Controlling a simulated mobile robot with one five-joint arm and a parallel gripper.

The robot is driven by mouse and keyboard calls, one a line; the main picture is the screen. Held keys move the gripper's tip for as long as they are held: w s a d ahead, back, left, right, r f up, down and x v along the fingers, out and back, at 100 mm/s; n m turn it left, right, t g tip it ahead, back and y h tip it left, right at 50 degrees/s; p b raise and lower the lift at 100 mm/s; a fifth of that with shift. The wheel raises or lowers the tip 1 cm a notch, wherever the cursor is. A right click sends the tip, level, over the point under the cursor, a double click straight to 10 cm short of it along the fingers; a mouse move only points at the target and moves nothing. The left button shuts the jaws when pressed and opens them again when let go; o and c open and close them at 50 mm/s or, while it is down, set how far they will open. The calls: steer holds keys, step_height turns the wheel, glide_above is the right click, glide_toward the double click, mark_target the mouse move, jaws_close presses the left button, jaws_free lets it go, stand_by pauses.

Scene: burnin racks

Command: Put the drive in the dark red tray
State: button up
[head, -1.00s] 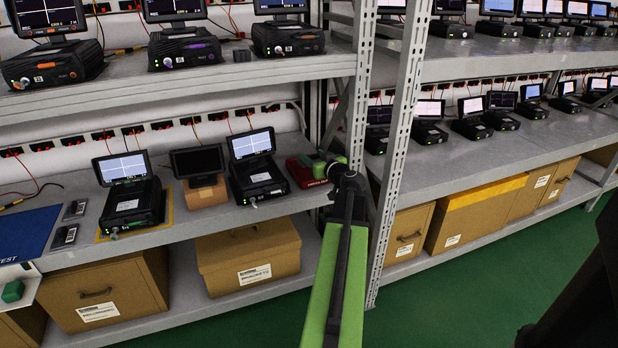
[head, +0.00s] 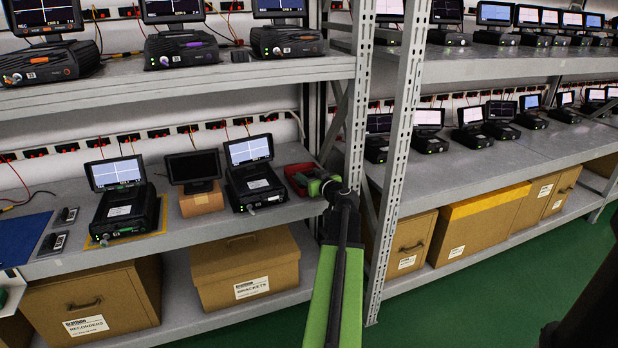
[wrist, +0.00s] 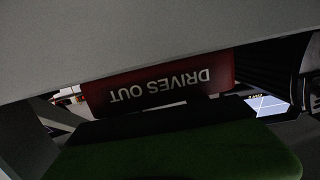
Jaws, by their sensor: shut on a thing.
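The dark red tray (head: 297,178) sits at the right end of the middle shelf, beside a recorder with a lit screen. In the wrist view its front (wrist: 160,88) carries the words DRIVES OUT, upside down. My green gripper (head: 318,183) is at the tray's right side in the head view and covers part of it. I cannot tell whether it is over the tray or in front of it. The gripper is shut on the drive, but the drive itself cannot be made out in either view.
A slotted rack post (head: 398,165) stands just right of my arm. The upper shelf (head: 200,82) overhangs the middle one. A small screen on a cardboard box (head: 201,200) stands left of the recorder (head: 255,185). Two small drive-like units (head: 60,228) lie at the far left.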

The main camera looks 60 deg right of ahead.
steer(key=shift+f+b, duration=0.4)
steer(key=shift+s+a+r, duration=0.1)
steer(key=o, duration=1.1)
steer(key=shift+o, duration=0.2)
steer(key=shift+r+p, duration=0.4)
steer(key=shift+p, duration=0.25)
steer(key=p+v, duration=0.1)
steer(key=v, duration=1)
steer(key=shift+s+p, duration=0.4)
steer(key=shift+a, duration=0.1)
